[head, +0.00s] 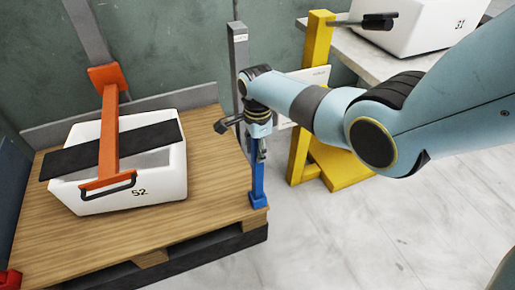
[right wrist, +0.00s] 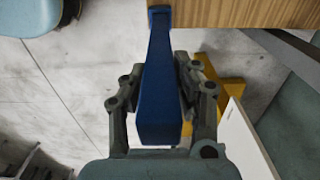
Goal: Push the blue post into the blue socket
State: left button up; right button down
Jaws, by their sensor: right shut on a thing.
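The blue post (head: 258,178) stands upright at the right front corner of the wooden pallet. The blue socket (head: 259,202) is at its foot, at the pallet's edge. In the right wrist view the post (right wrist: 158,110) runs away from me toward the brighter blue socket (right wrist: 158,14) beside the wood. The post's foot meets the socket; how deep it sits I cannot tell. My right gripper (head: 262,152) is shut on the upper part of the post, with a finger on each side in the wrist view (right wrist: 160,80). My left gripper is not in view.
A white crate (head: 172,180) marked 52 stands on the pallet (head: 215,218), under a black bar (head: 75,152) and an orange arm with a handle (head: 108,145). A grey upright (head: 238,70) stands behind the post. A yellow stand (head: 298,150) is at right. Floor at front right is clear.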

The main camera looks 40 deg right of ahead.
jog(key=shift+f+b, duration=1.4)
jog(key=shift+f, duration=0.6)
jog(key=c, duration=0.9)
grip_release()
jog(key=shift+r, duration=0.1)
notch_tip(320, 180, up, 12)
jog(key=shift+f, duration=0.1)
jog(key=shift+s, duration=0.1)
